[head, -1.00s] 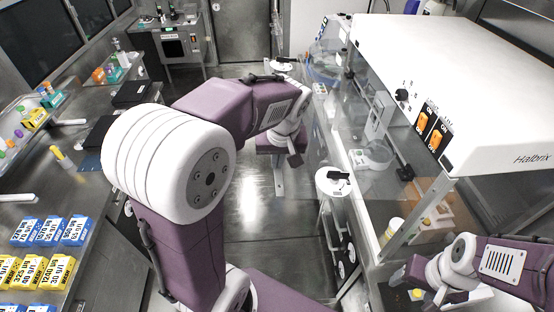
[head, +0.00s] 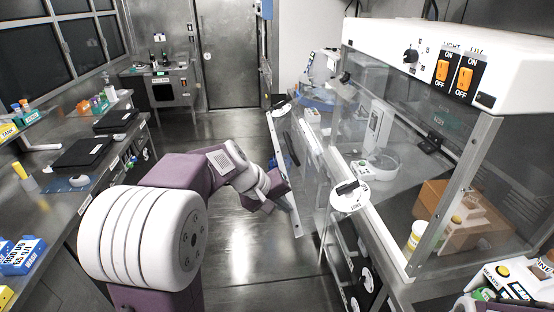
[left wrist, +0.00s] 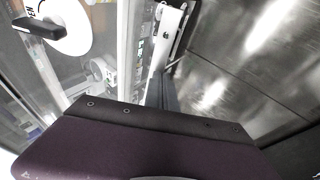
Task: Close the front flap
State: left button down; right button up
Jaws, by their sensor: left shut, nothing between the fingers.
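The clear front flap (head: 306,165) of the cabinet stands swung outward toward the aisle, with a pale metal strip (head: 282,172) along its outer edge. My left gripper (head: 262,202) is shut and empty. It is on the aisle side of the flap, close beside the metal strip; I cannot tell whether they touch. A white round lock dial (head: 350,200) with a black handle sits at the near end of the cabinet's front; the left wrist view also shows this dial (left wrist: 62,22). My right gripper is not in view.
The cabinet (head: 462,165) fills the right side, with a balance (head: 372,165) and a brown box (head: 455,205) inside. A bench (head: 62,205) with black pads and small boxes runs along the left. The aisle floor (head: 232,235) between is clear.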

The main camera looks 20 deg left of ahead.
pick_arm(q)
jog(key=w+d+f+t+h+b, duration=0.15)
jog(key=d+f+b, duration=0.25)
jog(key=f+b, duration=0.45)
jog(key=w+d+f+n+t+h+b, duration=0.1)
jog(key=w+d+f+h+b, duration=0.25)
jog(key=b, duration=0.85)
jog(key=w+d+f+t+b, duration=0.1)
jog(key=w+d+f+b, duration=0.1)
jog(key=d+f+b, duration=0.5)
jog(key=shift+w+d+f+n+t+h+b, duration=0.15)
jog(key=shift+w+d+f+t+h+b, duration=0.25)
jog(key=shift+w+d+f+b, duration=1.25)
jog(key=shift+w+d+f+n+t+h+b, duration=0.3)
jog(key=shift+w+d+b, duration=1)
jog(key=shift+d+b, duration=1.7)
jog(key=shift+w+d+f+n+t+h+b, duration=0.1)
jog(key=shift+w+d+f+t+h+b, duration=0.85)
jog(key=shift+b, duration=2.5)
jog(key=shift+w+d+f+g+y, duration=0.1)
jog(key=shift+w+d+g+y, duration=0.15)
jog(key=shift+w+g+y, duration=0.25)
